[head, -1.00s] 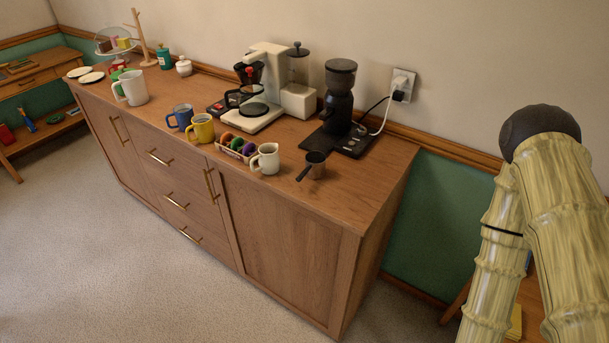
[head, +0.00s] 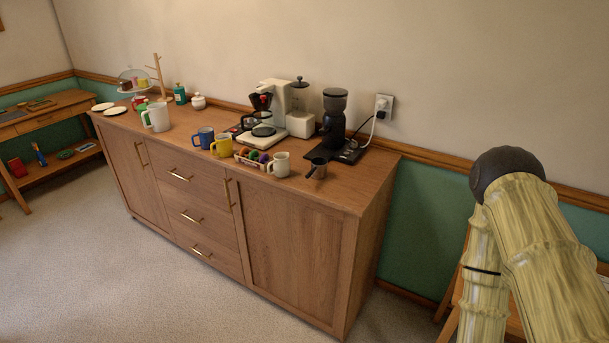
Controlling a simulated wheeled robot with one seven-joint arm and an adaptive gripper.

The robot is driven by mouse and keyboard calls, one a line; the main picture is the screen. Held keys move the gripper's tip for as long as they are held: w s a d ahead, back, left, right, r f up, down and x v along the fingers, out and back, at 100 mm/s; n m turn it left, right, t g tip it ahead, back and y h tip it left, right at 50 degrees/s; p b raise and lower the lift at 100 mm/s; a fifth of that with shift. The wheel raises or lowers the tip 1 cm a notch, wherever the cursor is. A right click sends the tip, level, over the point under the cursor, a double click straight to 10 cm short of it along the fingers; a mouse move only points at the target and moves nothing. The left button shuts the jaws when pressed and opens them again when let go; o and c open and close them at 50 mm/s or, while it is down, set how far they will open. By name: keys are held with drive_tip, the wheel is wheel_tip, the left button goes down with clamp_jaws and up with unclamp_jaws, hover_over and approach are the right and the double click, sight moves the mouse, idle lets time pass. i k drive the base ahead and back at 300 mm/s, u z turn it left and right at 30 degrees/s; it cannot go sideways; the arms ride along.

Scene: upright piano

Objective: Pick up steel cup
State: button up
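My gripper is not in view. Only my arm shows, at the right edge, well to the right of the sideboard.
Behind the cup stand a black grinder (head: 334,120) and a white coffee machine (head: 270,125). A yellow mug (head: 222,146), a blue mug (head: 203,138) and a white pitcher (head: 157,117) stand farther left. Carpet (head: 150,285) before the sideboard is clear.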

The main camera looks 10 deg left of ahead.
sight(315, 173)
drive_tip(key=u, duration=1.15)
drive_tip(key=i, duration=0.85)
drive_tip(key=z, duration=0.2)
